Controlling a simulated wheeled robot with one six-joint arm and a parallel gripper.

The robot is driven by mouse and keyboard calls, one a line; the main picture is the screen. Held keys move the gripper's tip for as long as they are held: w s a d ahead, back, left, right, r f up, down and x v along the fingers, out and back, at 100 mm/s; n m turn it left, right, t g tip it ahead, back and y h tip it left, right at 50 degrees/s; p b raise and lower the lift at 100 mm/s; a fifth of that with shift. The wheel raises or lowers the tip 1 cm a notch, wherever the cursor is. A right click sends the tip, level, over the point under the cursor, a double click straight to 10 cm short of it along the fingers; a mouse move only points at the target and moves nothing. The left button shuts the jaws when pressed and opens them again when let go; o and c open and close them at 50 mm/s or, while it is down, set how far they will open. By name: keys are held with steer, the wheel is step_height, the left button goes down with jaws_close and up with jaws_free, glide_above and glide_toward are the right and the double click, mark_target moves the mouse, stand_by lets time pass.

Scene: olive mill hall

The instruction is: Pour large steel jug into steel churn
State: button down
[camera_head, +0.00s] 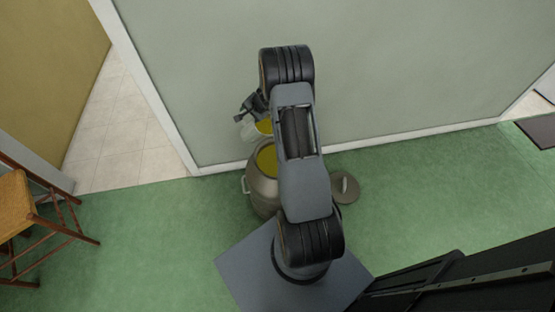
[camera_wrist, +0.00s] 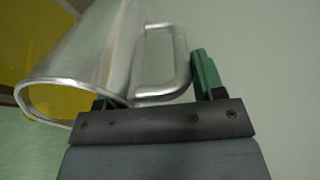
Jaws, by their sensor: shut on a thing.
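The steel churn (camera_head: 262,186) stands open on the green floor against the wall, with yellow-green liquid showing in its mouth. The large steel jug (camera_head: 248,132) is held just above and behind the churn's mouth, with yellow liquid showing in it. In the wrist view the jug (camera_wrist: 112,50) is tilted, its rim at lower left around yellow liquid. My gripper (camera_head: 252,106) is shut on the jug's handle; the green fingers of my gripper (camera_wrist: 155,85) show beside the handle. The churn's yellow contents show at the wrist view's left edge. Whether liquid is flowing cannot be seen.
A round grey lid (camera_head: 345,187) lies on the floor right of the churn, partly behind my arm. A wooden chair (camera_head: 22,215) stands at the left. A doorway opens at the left, and a dark mat (camera_head: 538,130) lies at the far right.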

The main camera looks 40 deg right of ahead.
mark_target(251, 133)
steer(key=shift+s+d+f+t+b, duration=0.15)
steer(key=shift+s+f+t+b, duration=0.2)
steer(key=shift+b, duration=1.6)
steer(key=shift+s+d+f+t+y+b, duration=0.2)
steer(key=shift+f+t+b, duration=0.3)
steer(key=shift+b, duration=1.5)
steer(key=shift+s+a+f+t+y+b, duration=0.15)
steer(key=shift+s+f+t+b, duration=0.3)
steer(key=shift+b, duration=1.6)
steer(key=shift+s+d+f+t+y+b, duration=0.15)
steer(key=shift+f+t+b, duration=0.35)
steer(key=shift+b, duration=1.5)
steer(key=shift+s+t+b, duration=0.2)
steer(key=shift+t+b, duration=0.2)
steer(key=shift+b, duration=0.6)
